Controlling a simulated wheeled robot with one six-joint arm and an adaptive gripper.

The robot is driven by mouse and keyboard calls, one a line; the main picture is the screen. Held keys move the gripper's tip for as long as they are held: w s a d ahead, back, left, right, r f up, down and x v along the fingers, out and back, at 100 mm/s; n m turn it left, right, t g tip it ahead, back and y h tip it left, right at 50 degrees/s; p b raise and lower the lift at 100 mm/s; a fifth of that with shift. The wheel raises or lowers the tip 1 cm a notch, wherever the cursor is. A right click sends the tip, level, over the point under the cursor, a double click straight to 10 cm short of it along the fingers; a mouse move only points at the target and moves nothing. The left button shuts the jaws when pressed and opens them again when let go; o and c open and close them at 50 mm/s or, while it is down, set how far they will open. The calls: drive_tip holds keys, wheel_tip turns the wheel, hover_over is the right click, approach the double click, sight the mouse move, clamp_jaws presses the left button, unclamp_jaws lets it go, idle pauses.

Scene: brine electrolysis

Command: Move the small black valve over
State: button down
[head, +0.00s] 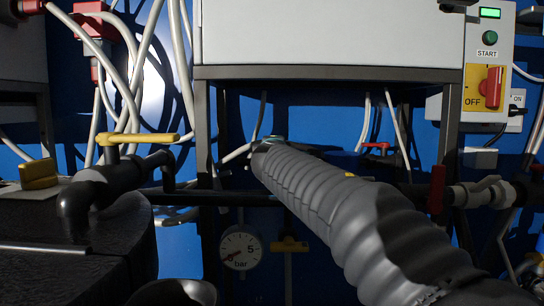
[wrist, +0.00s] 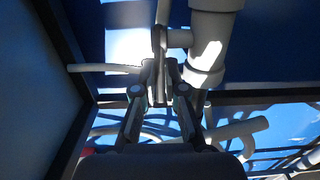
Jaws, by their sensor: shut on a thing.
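In the wrist view, the two fingers of my gripper (wrist: 160,70) are closed around a slim, dark grey lever-like piece (wrist: 160,42) that runs upward from between the tips. This piece lies beside a short stub on a thick, pale grey pipe (wrist: 207,48). It is likely the handle of the small black valve, but shadow hides its true colour and the valve body. In the head view, my ribbed grey arm reaches under the white cabinet (head: 330,35) and hides the fingers and what they hold.
A yellow-handled valve (head: 140,138) sits on black piping at the left. A pressure gauge (head: 240,248) hangs below the cabinet. A red handle (head: 437,190) and a START panel (head: 490,60) are at the right. Cabinet legs and loose cables crowd the space around my arm.

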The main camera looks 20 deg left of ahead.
drive_tip(key=shift+s+d+n+g+y+p, duration=0.1)
drive_tip(key=shift+d+n+g+y+p, duration=0.15)
drive_tip(key=shift+n+y, duration=0.45)
drive_tip(key=shift+d+n+g+y+p, duration=0.15)
drive_tip(key=shift+n+g+y+p, duration=0.2)
drive_tip(key=shift+y, duration=0.55)
drive_tip(key=shift+s+d+n+g+y+p, duration=0.1)
drive_tip(key=shift+d+n+g+y+p, duration=0.15)
drive_tip(key=shift+n+y, duration=0.45)
drive_tip(key=c, duration=1.5)
unclamp_jaws()
drive_tip(key=shift+s, duration=0.1)
drive_tip(key=v, duration=1.1)
drive_tip(key=shift+s+d, duration=0.25)
drive_tip(key=shift+d, duration=0.1)
